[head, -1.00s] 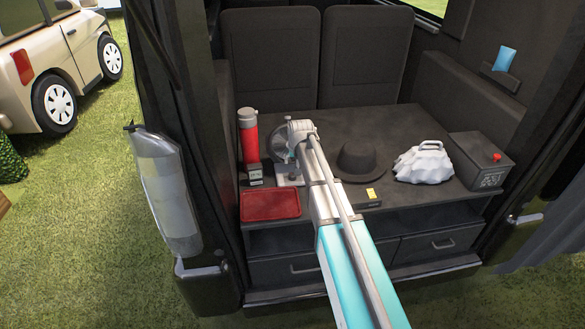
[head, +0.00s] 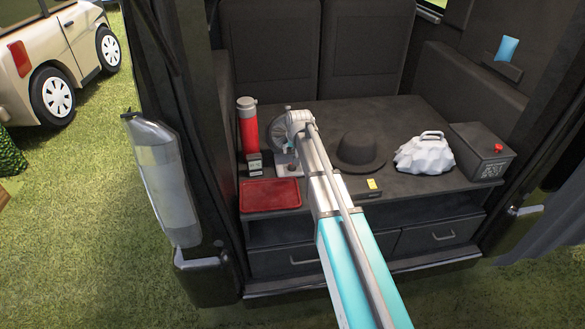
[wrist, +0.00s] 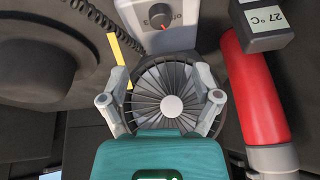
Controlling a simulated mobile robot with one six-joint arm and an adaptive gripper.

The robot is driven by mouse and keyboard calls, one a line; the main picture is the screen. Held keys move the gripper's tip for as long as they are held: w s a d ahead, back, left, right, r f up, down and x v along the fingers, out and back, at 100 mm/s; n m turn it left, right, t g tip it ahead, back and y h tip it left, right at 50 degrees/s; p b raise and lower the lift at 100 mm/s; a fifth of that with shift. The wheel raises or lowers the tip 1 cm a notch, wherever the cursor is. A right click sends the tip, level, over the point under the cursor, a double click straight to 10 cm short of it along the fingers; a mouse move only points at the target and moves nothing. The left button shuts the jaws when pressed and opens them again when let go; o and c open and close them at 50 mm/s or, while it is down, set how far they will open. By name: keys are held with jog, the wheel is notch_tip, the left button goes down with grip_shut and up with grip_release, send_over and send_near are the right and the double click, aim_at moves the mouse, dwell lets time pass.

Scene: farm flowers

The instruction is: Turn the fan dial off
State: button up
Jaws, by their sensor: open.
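The fan (head: 278,133) stands on the counter, partly hidden by my arm in the head view. In the wrist view its round dark grille (wrist: 148,88) with a grey hub fills the middle. The fan's pale base (wrist: 185,28) is at the top of that view and carries a dark round dial (wrist: 158,15) with a small red mark. The fingertips are not clear in the head view.
A red flask (head: 248,125) and a small thermometer box (head: 254,163) stand close to the fan's left. A red tray (head: 270,196) is in front. A black hat (head: 360,150), white bag (head: 424,153) and dark box (head: 478,152) stand right. A coiled cord (wrist: 97,18) runs beside the base.

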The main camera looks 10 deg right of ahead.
aim_at(292, 167)
jog(key=shift+b+x, duration=5.15)
jog(key=shift+x, duration=0.75)
jog(key=shift+d, duration=0.1)
jog(key=shift+c, duration=0.2)
grip_shut()
